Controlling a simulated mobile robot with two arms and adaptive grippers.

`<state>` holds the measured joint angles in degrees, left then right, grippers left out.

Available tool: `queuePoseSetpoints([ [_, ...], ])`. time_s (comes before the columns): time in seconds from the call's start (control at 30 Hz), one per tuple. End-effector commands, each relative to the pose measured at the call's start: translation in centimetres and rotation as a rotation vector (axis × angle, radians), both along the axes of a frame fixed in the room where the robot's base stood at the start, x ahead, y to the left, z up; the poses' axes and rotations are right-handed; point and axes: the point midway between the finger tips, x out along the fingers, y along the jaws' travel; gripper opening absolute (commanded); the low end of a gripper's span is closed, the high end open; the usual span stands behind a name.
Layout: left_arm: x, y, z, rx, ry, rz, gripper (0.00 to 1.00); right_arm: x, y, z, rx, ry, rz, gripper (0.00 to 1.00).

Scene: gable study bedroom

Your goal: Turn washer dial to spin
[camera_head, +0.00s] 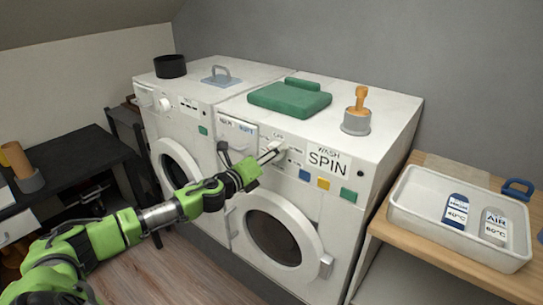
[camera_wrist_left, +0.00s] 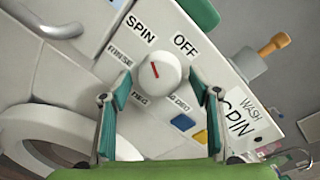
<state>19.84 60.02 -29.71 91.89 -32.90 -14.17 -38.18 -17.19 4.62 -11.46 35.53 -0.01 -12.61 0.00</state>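The washer (camera_head: 345,110) is the right one of two white machines. Its white round dial (camera_wrist_left: 166,76) has a red mark and sits among labels SPIN (camera_wrist_left: 141,28), OFF (camera_wrist_left: 185,45), RINSE (camera_wrist_left: 120,56) and two degree labels. The red line lies roughly along the direction of SPIN; I cannot tell which end is the pointer. My left gripper (camera_head: 270,153) is at the washer's control panel. In the wrist view its fingers (camera_wrist_left: 160,82) are open, one on each side of the dial, with visible gaps. A large WASH SPIN sign (camera_head: 327,160) is on the panel's right. My right gripper is out of view.
A second machine (camera_head: 180,92) stands at left. On top are a black pot (camera_head: 170,66), a green case (camera_head: 290,99) and an orange-handled stamp (camera_head: 357,112). A white tray (camera_head: 410,207) with bottles sits on the right bench. A dark desk (camera_head: 65,165) is at left.

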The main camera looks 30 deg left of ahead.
Motion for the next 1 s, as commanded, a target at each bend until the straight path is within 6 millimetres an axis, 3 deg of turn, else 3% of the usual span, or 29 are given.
queuePoseSetpoints([
  [0.27, -0.7, 0.0, -0.1, -0.002, 0.001, 0.0, 0.56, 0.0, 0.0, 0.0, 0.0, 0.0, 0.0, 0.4],
  [1.0, -8.5, 0.3, 0.4, -0.001, 0.004, 0.0, 0.56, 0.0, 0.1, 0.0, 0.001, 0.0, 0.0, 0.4],
])
